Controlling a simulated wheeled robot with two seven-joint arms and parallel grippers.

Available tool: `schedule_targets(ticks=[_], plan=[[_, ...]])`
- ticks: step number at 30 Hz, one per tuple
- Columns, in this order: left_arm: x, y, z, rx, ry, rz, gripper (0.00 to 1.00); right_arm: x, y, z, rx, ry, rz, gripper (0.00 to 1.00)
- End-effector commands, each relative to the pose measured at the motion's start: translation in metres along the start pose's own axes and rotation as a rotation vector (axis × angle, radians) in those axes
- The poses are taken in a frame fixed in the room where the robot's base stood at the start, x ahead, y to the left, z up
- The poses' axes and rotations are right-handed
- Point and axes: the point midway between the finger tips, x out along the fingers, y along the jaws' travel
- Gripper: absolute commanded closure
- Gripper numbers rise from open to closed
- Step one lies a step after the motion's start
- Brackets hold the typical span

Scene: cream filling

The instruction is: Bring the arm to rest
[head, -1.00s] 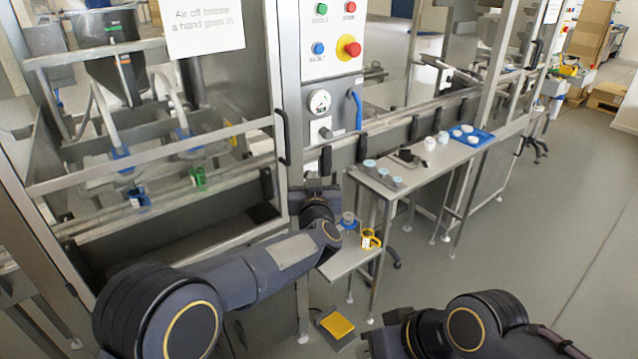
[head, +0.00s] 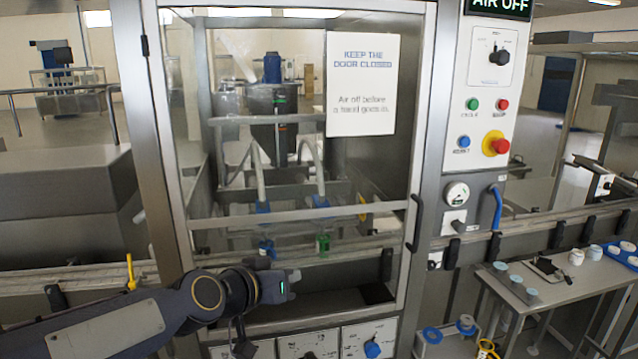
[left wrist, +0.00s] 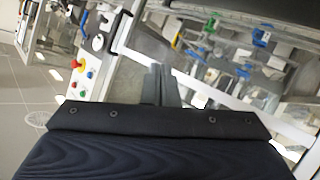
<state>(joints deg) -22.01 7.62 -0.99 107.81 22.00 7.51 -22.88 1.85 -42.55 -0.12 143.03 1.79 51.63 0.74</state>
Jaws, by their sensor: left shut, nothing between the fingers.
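My left arm (head: 110,330) reaches in from the left in the head view. Its gripper (head: 290,282) is held in front of the lower part of the filling machine's door frame (head: 300,217). In the left wrist view the two fingers (left wrist: 160,82) are together with nothing between them. The gripper is empty and appears apart from the machine. My right arm and its gripper are out of view.
The control panel (head: 490,100) with a red stop button (head: 496,144) is right of the glazed door. A steel side table (head: 545,295) with several cups stands at the right. A yellow cup (head: 487,349) is low at the right.

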Motion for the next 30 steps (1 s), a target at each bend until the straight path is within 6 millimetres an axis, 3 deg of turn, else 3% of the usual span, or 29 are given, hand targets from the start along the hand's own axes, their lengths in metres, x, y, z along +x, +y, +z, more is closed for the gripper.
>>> schedule_targets(ticks=[1,6,9,12,15,18,30], plan=[[-0.034,-0.016,0.014,-0.031,-0.036,-0.017,1.00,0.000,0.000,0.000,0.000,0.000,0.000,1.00],[-0.131,-0.048,0.092,-0.145,-0.212,-0.091,1.00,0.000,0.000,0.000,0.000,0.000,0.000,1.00],[-0.177,-0.056,0.145,-0.217,-0.313,-0.154,1.00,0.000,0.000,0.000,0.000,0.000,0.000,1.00],[-0.210,-0.059,0.192,-0.283,-0.395,-0.216,1.00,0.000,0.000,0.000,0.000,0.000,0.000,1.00],[-0.232,-0.058,0.226,-0.332,-0.455,-0.265,1.00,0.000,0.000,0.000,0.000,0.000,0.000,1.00],[-0.242,-0.058,0.244,-0.361,-0.488,-0.294,1.00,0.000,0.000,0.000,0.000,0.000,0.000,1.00],[-0.245,-0.057,0.250,-0.369,-0.501,-0.301,1.00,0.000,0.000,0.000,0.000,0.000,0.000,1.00]])
